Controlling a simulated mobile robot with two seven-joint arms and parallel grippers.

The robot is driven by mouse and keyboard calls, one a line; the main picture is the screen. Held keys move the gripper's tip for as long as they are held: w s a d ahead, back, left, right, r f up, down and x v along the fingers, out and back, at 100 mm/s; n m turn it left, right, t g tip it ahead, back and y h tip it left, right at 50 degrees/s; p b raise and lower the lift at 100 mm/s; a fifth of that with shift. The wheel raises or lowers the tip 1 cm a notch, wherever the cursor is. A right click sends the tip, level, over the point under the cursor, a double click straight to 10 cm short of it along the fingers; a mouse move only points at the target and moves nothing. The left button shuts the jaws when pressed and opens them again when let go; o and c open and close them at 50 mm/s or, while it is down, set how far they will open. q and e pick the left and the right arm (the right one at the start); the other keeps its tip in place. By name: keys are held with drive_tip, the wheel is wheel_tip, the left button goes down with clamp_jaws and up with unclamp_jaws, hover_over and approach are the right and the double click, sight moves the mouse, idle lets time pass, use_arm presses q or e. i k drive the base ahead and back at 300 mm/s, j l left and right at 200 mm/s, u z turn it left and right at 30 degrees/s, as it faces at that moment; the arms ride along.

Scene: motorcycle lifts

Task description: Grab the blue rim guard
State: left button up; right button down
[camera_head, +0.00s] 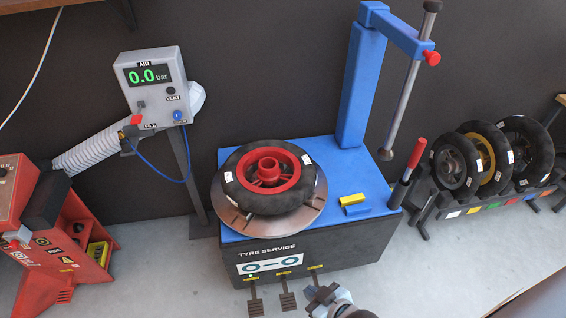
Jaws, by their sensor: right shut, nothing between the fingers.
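A small blue rim guard (357,210) lies on the blue top of the tyre machine (334,174), near its front right. A similar yellow piece (351,199) lies just behind it. My right gripper (318,291) is at the bottom of the view, in front of the machine and near its pedals. It is shut and empty, well apart from the blue rim guard.
A tyre with a red rim (268,178) lies on the machine's round turntable (300,218). A blue column with a hanging rod (405,105) rises behind. A red-handled lever (408,172) stands right of the guard. Several wheels fill a rack (470,202) at right.

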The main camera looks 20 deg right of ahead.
sight(366, 208)
drive_tip(key=z, duration=1.45)
drive_tip(key=i+j+u, duration=0.15)
drive_tip(key=i+u, duration=0.45)
drive_tip(key=u, duration=0.25)
